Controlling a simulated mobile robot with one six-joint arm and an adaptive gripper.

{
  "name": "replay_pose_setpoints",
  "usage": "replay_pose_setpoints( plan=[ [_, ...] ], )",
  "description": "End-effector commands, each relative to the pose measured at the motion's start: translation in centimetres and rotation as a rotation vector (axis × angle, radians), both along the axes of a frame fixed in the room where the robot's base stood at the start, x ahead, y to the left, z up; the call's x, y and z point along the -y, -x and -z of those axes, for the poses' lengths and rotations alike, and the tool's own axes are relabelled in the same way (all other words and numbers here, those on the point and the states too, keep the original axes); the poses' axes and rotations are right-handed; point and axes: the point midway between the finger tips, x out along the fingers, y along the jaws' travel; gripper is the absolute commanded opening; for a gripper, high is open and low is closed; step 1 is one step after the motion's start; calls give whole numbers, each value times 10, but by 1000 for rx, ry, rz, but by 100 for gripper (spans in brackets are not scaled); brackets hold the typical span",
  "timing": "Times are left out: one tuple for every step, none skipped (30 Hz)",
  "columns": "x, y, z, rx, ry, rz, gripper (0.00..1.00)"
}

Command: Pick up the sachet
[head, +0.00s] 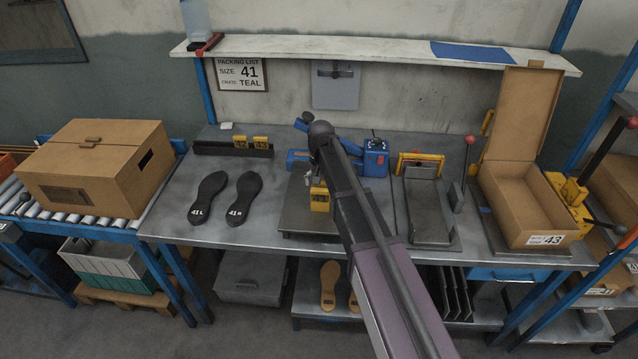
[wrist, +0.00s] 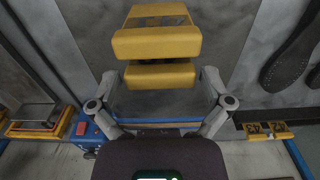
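A small pale flat item (head: 226,126), which could be the sachet, lies at the back left of the bench, behind the dark rail; it is too small to be sure. My gripper (head: 318,183) is over the grey plate (head: 292,215) mid-bench, to the right of and nearer than that item. In the wrist view my gripper (wrist: 160,82) has its fingers spread either side of a yellow block (wrist: 160,76), with slim gaps seeming to show. The yellow block also shows in the head view (head: 320,202). My arm hides part of the bench.
Two black soles (head: 240,200) lie left of the plate. The dark rail (head: 215,148) holds yellow numbered blocks (head: 240,141). A blue device (head: 375,158) stands behind my gripper. An open cardboard box (head: 525,205) is at right, a closed carton (head: 95,170) at left. A shelf (head: 330,46) overhangs the back.

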Motion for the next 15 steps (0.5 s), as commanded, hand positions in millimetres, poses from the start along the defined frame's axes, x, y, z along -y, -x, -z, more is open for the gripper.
replay_pose_setpoints(
  plan=[
    [0, 0, 0, 0, 0, 0, 100],
    [0, 0, 0, 0, 0, 0, 100],
    [0, 0, 0, 0, 0, 0, 100],
    [0, 0, 0, 0, 0, 0, 100],
    [0, 0, 0, 0, 0, 0, 100],
    [0, 0, 0, 0, 0, 0, 100],
    [0, 0, 0, 0, 0, 0, 100],
    [0, 0, -1, 0, 0, 0, 100],
    [0, 0, -1, 0, 0, 0, 100],
    [0, 0, -2, 0, 0, 0, 100],
    [0, 0, -2, 0, 0, -1, 100],
    [0, 0, -4, 0, 0, -1, 100],
    [0, 0, -5, 0, 0, -1, 100],
    [0, 0, -6, 0, 0, -1, 100],
    [0, 0, -8, 0, 0, -1, 100]
  ],
)
